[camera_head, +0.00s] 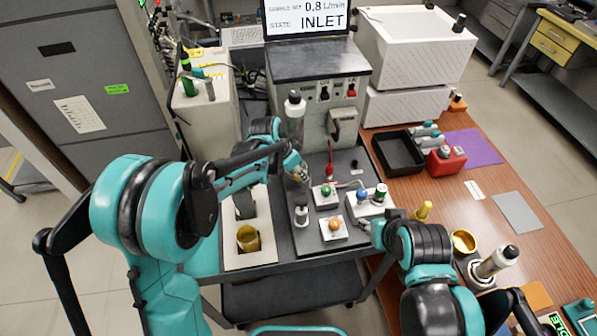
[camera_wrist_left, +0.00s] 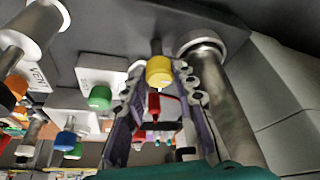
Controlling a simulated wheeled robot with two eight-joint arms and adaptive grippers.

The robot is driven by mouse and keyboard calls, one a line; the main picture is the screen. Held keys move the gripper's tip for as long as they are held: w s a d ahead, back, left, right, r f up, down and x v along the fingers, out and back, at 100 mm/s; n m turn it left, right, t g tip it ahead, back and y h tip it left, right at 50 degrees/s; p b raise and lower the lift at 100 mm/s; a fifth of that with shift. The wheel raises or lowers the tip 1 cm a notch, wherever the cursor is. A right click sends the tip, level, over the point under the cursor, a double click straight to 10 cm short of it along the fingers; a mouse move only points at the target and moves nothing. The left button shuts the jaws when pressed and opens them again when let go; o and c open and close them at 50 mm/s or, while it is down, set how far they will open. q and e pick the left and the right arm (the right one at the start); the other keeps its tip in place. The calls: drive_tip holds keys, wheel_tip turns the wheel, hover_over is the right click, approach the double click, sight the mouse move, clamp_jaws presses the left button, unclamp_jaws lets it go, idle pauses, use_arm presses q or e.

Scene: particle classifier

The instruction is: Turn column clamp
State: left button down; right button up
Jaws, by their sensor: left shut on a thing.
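The column (camera_head: 294,118) is a metal cylinder with a dark-topped white cap, upright at the front of the grey cabinet. It fills the right of the left wrist view (camera_wrist_left: 225,95). A yellow knob (camera_wrist_left: 159,70), apparently the column clamp, sits beside it. My left gripper (camera_head: 300,172) is at the column's foot. In the wrist view its fingers (camera_wrist_left: 162,85) stand either side of the yellow knob and it is shut on it; exact finger contact is unclear. My right gripper (camera_head: 378,232) is low by the white block with coloured knobs; its fingers are hard to make out.
A red-handled tool (camera_head: 329,160) and white blocks with green (camera_head: 325,190) and orange (camera_head: 334,223) knobs stand close right of my left gripper. A black tray (camera_head: 399,152) and red container (camera_head: 446,161) are on the wooden table. A display (camera_head: 307,18) reads INLET.

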idle(0.4)
use_arm(q)
drive_tip(key=c, duration=1.2)
unclamp_jaws()
